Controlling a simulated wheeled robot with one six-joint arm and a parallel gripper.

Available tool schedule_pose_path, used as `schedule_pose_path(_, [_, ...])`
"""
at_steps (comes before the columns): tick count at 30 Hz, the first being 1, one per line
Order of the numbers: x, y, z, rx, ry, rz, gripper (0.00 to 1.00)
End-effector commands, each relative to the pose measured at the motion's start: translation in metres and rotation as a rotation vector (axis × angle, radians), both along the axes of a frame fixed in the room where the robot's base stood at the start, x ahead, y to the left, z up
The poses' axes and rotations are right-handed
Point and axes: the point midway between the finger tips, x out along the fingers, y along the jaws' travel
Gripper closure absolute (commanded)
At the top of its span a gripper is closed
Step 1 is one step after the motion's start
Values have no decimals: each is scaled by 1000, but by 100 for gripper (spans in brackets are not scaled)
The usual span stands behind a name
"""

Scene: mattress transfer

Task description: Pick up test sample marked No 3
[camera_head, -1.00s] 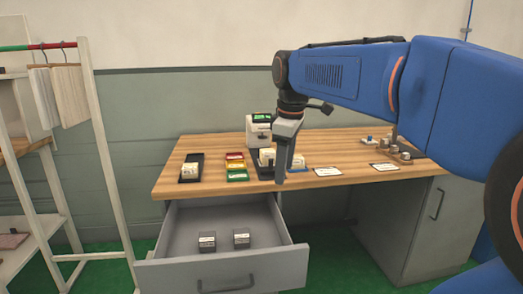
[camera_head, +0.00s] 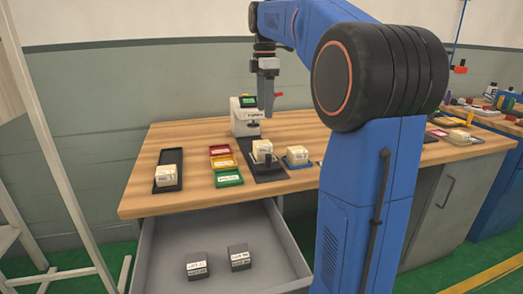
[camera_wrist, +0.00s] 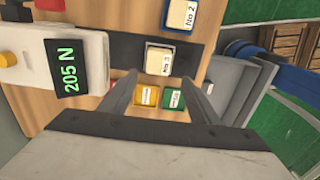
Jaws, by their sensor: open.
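The test sample marked No 3 (camera_wrist: 158,60) is a cream block in the wrist view, on the black base plate (camera_wrist: 210,50) of the test machine. In the head view, a cream block (camera_head: 262,148) stands on that plate, its label too small to read. My gripper (camera_head: 274,115) hangs above the plate, pointing down, its fingers apart and empty. In the wrist view my gripper (camera_wrist: 162,88) has one finger on each side, and No 3 shows beyond the fingertips. Sample No 2 (camera_wrist: 181,15) sits beside it on a blue tray (camera_head: 285,162).
The test machine (camera_head: 246,112) stands behind the plate; its display (camera_wrist: 70,67) reads 205 N. Red, yellow and green trays (camera_head: 228,178) lie to the left. Another cream block (camera_head: 166,174) sits on a black tray. The open drawer (camera_head: 220,225) holds two dark blocks (camera_head: 239,257).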

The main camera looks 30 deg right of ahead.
Motion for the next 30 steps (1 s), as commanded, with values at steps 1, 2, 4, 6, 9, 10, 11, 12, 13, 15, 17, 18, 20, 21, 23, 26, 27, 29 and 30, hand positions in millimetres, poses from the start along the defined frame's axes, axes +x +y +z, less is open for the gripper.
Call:
schedule_pose_path(1, [0,0,-10,1,2,0,44])
schedule_pose_path(2, [-1,0,-15,1,3,0,44])
schedule_pose_path(4, [-1,0,-28,1,2,0,44])
schedule_pose_path(6, [-1,0,-40,0,1,-1,44])
schedule_pose_path(9, [0,1,-58,0,1,-1,44])
schedule_pose_path(10, [-1,1,-62,1,2,-1,44])
schedule_pose_path(11, [-1,1,-67,0,1,-1,44])
schedule_pose_path(12, [0,1,-73,0,1,-1,44])
schedule_pose_path(13, [0,1,-77,0,1,-1,44])
schedule_pose_path(15, [0,1,-84,0,0,-1,44])
schedule_pose_path(17, [0,1,-88,0,0,-1,44])
schedule_pose_path(18, [0,1,-90,0,0,-1,44])
schedule_pose_path(20, [0,1,-93,0,0,-1,44])
schedule_pose_path(21, [1,1,-95,0,0,-1,44])
schedule_pose_path(23, [1,1,-100,0,0,-1,44])
schedule_pose_path(26, [3,3,-114,0,1,-1,44])
schedule_pose_path(27, [4,4,-119,1,2,0,44])
schedule_pose_path(29, [4,4,-127,0,1,-1,44])
schedule_pose_path(30, [4,4,-132,0,1,-1,44])
